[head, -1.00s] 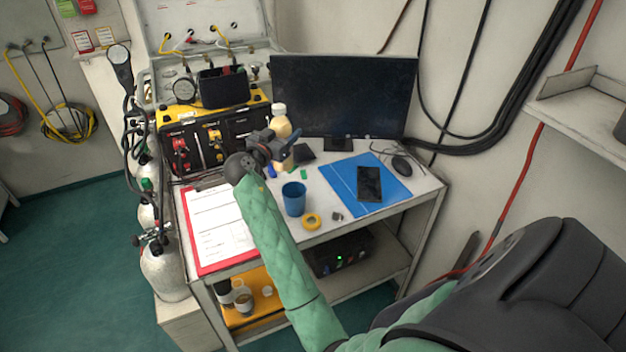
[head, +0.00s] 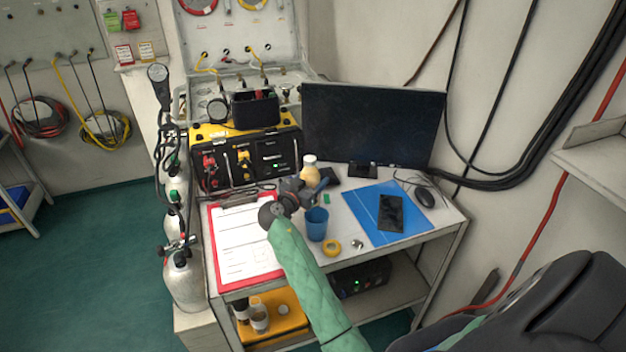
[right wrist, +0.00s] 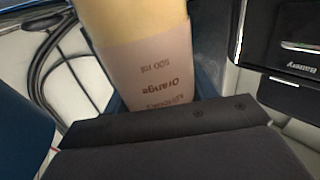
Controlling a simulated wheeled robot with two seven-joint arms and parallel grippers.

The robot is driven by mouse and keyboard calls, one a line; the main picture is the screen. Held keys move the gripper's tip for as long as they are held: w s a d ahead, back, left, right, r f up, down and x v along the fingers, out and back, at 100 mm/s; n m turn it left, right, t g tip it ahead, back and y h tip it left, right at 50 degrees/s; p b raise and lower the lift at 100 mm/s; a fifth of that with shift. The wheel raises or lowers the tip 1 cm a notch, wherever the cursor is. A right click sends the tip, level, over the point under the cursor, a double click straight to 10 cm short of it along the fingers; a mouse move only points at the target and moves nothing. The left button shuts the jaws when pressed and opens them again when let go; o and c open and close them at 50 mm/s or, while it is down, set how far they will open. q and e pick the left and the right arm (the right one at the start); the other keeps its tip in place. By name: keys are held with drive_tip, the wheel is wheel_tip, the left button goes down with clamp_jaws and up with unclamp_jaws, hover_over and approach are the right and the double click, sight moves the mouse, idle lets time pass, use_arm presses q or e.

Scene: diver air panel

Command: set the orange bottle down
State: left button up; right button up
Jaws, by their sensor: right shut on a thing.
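The orange bottle (head: 309,172) is a pale yellow-orange bottle with a white cap, at the back of the table between the air panel and the monitor. My right gripper (head: 304,190) is shut on it, and the gripper hides its lower part. In the right wrist view the bottle (right wrist: 145,60) fills the middle, its label reading "Orange 500 ml" upside down. The bottle looks about upright in the head view. I cannot tell whether its base touches the table. My left gripper is not in view.
A blue cup (head: 317,224) and a yellow tape roll (head: 332,247) stand in front of the gripper. A red clipboard (head: 219,262) lies left. A blue folder (head: 362,222) with a phone (head: 390,212) lies right. The monitor (head: 372,125) and yellow-black air panel (head: 245,160) stand behind.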

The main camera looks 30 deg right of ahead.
drive_tip(key=shift+f, duration=0.45)
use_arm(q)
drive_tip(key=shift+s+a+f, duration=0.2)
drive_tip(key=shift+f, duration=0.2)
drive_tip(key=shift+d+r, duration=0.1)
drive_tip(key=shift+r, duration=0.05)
use_arm(e)
drive_tip(key=o, duration=1.3)
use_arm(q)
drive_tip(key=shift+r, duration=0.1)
use_arm(e)
drive_tip(key=shift+o, duration=0.2)
